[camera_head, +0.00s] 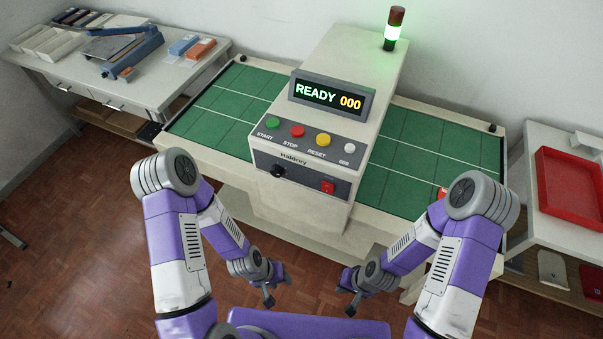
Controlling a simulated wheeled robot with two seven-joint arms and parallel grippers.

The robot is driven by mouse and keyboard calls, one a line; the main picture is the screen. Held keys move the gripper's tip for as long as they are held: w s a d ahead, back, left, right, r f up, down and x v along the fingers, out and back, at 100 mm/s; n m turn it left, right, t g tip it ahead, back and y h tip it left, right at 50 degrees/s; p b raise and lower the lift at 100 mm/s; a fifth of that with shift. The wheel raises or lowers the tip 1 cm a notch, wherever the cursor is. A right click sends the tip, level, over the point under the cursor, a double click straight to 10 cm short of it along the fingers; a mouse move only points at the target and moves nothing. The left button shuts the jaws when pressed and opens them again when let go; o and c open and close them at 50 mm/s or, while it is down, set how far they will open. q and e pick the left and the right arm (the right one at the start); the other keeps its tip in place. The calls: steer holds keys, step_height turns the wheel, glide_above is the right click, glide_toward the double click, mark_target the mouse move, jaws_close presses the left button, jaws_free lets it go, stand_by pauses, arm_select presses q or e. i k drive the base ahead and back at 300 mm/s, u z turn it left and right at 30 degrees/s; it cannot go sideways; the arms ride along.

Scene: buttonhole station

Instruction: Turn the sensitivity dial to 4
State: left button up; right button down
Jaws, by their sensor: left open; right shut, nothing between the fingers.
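The black sensitivity dial (278,171) sits on the lower front panel of the beige machine (345,75), left of a red rocker switch (328,187). Its pointer and scale are too small to read. The display (328,97) reads "READY 000". My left gripper (269,303) is open and empty, low in front of the machine and well below the dial. My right gripper (350,308) is shut and empty, to the right of the left one and also apart from the machine.
Green, red, yellow and white buttons (298,131) line the upper panel. Green gridded beds (215,115) extend on both sides. A side table (120,75) stands at left, and a red tray (570,185) sits at right. The space before the machine's front is free.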

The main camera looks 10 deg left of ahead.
mark_target(276, 171)
steer(key=u, duration=0.95)
steer(key=k, duration=0.45)
steer(key=u, duration=0.2)
